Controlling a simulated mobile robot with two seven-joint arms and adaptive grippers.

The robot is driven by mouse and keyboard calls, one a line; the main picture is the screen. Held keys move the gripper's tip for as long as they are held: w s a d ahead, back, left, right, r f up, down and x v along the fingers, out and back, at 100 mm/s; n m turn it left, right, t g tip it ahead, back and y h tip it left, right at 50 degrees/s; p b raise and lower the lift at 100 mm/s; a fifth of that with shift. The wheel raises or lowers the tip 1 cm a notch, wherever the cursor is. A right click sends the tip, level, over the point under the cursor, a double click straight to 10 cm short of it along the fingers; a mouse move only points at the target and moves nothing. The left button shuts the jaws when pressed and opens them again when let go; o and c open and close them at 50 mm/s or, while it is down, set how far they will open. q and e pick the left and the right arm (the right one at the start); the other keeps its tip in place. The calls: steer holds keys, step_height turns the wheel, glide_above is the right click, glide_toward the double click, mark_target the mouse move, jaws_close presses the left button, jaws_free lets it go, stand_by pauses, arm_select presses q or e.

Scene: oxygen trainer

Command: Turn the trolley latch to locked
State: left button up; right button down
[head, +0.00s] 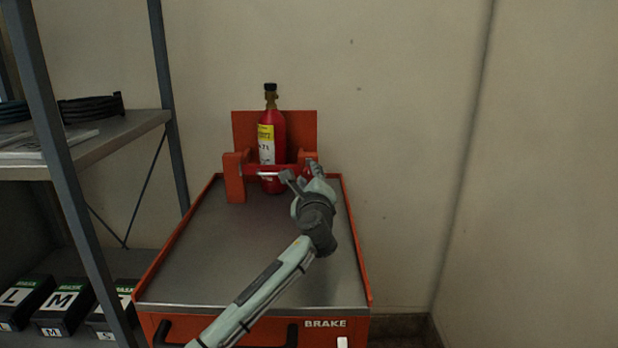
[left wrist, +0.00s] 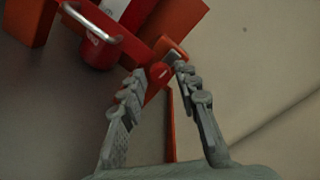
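The orange trolley (head: 232,262) stands against the wall with a red gas cylinder (head: 272,132) upright in the holder at its back. A red bar with a metal handle (head: 268,174) crosses the cylinder's front between two orange posts; the handle also shows in the left wrist view (left wrist: 92,24). A small round red piece (left wrist: 158,72), possibly the latch, is by the right post. My left gripper (head: 314,168) is at that post. In the left wrist view its fingers (left wrist: 160,72) are apart, with the red piece between or just beyond the tips; contact is unclear. My right gripper is out of view.
The trolley's grey top (head: 215,245) is bare in front of the cylinder. A metal shelf (head: 110,135) with coiled hoses (head: 90,108) and boxed masks (head: 65,305) stands at the left. A BRAKE label (head: 325,324) is on the trolley's front. The right wall is clear.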

arm_select(q)
jaws_close()
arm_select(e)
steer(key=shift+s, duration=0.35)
